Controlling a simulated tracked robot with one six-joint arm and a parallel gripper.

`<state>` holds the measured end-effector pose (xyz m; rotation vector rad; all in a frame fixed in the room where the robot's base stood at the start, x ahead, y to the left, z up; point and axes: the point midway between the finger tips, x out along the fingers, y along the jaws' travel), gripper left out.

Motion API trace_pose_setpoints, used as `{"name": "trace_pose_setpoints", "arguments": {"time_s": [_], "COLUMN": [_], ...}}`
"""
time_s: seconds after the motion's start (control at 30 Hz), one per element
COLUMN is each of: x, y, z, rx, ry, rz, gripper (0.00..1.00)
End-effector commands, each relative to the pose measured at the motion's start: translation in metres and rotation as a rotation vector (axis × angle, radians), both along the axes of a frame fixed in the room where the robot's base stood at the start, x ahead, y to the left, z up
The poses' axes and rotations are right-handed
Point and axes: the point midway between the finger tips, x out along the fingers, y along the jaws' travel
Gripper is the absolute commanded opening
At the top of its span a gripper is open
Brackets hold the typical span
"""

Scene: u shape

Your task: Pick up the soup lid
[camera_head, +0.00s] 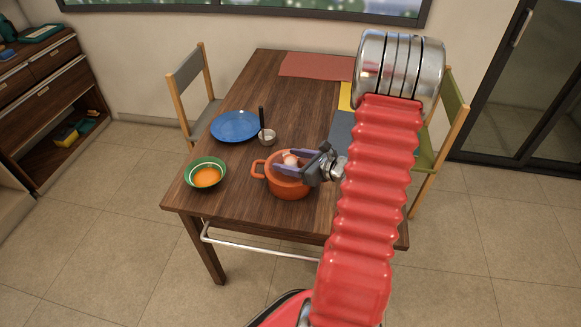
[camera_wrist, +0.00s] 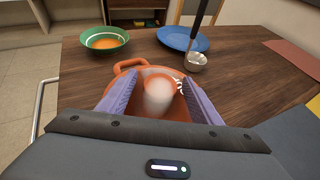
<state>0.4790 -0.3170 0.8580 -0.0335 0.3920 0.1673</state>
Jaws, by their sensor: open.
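An orange pot (camera_head: 290,187) with side handles stands on the wooden table near its front edge. Its soup lid (camera_head: 281,173) is on top, largely covered by my gripper in the head view. In the wrist view the orange lid (camera_wrist: 176,78) shows with a pale, whitish knob (camera_wrist: 158,97) standing up in its middle. My gripper (camera_head: 293,163) is over the lid. Its two purple fingers are apart, one on each side of the knob, and it also shows in the wrist view (camera_wrist: 160,100). I cannot tell whether the fingers touch the lid.
A green bowl of orange soup (camera_head: 205,175) is left of the pot. A blue plate (camera_head: 235,126) and a ladle (camera_head: 266,134) lie behind it. Chairs stand at the table's left (camera_head: 190,90) and right (camera_head: 445,120). The back of the table has a red placemat (camera_head: 315,66).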

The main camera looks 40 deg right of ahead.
Motion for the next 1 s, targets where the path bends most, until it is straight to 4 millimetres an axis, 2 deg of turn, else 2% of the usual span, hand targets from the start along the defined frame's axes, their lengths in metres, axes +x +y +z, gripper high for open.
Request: {"name": "trace_pose_setpoints", "arguments": {"time_s": [0.13,0.8,1.0], "x": [-0.0002,-0.0004,-0.0002], "y": [-0.0001,-0.0003,-0.0004], "z": [0.0001,0.0001,0.0003], "rx": [0.0,0.0,0.0], "ry": [0.0,0.0,-0.001], "rz": [0.0,0.0,-0.001], "gripper": [0.58,0.11,0.09]}}
